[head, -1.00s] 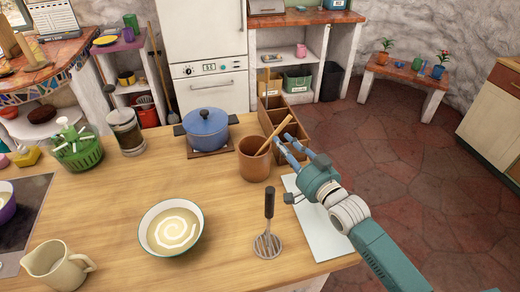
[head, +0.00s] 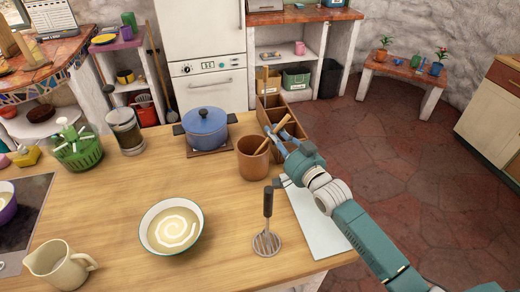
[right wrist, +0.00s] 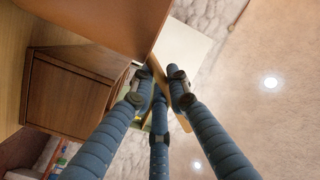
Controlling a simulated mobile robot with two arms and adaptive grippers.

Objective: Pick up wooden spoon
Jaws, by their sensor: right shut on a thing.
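The wooden spoon (head: 284,123) stands tilted in a brown crock (head: 253,164) on the counter, its upper end leaning to the right. Its lower part is hidden inside the crock. My right gripper (head: 274,138) reaches in from the right, with its blue fingers closed on the spoon just above the crock's rim. In the right wrist view, the fingers (right wrist: 160,95) close around a wooden strip, the spoon (right wrist: 181,116). My left gripper is not in view.
A wooden divided box (head: 290,118) stands right behind the crock. A blue pot (head: 206,127) is at the back left. A slotted masher (head: 267,243), a soup bowl (head: 171,227) and a white board (head: 318,226) lie in front. The counter's middle is clear.

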